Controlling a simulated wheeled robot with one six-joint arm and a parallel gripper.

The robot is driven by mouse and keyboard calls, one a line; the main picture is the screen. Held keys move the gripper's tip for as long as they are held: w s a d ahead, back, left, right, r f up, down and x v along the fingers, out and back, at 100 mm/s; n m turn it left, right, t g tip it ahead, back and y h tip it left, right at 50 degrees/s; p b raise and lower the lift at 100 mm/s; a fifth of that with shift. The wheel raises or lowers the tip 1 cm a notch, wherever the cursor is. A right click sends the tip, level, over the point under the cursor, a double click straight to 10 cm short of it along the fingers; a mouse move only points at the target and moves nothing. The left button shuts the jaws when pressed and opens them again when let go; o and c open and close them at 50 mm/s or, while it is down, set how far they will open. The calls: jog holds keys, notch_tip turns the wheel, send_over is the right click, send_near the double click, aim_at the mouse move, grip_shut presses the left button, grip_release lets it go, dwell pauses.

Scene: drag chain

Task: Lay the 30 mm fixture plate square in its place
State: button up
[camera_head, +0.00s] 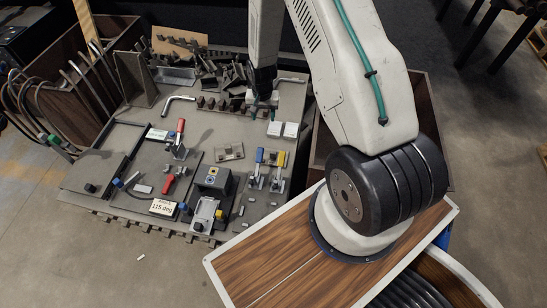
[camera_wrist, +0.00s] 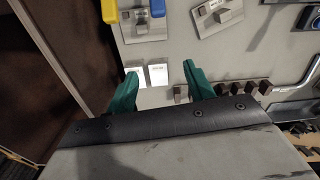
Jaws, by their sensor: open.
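My gripper (camera_head: 264,111) points down at the back right of the grey work table. In the wrist view its green fingers (camera_wrist: 160,72) are apart, with nothing clamped between them. Two small white squares (camera_wrist: 158,74) lie by the fingertips; they also show in the head view (camera_head: 291,130). A grey metal piece (camera_wrist: 153,98) lies between the fingers, partly hidden by my gripper body. A plate with two raised blocks (camera_head: 229,152) lies left of the blue clamp; it shows in the wrist view (camera_wrist: 217,14). I cannot read which piece is the 30 mm fixture plate.
Blue (camera_head: 259,156) and yellow (camera_head: 281,159) handled clamps stand in front of my gripper. A row of dark blocks (camera_wrist: 245,88) and a hex key (camera_wrist: 302,82) lie beside it. Dark chain links (camera_head: 225,75) clutter the back. Red-handled clamps (camera_head: 180,135) stand at left.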

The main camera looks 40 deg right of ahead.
jog(key=m, duration=0.2)
send_over(273, 152)
jog(key=f, duration=1.5)
jog(key=shift+a, duration=0.3)
jog(key=f, duration=0.7)
jog(key=shift+d+f, duration=0.1)
jog(key=shift+d, duration=0.25)
grip_shut()
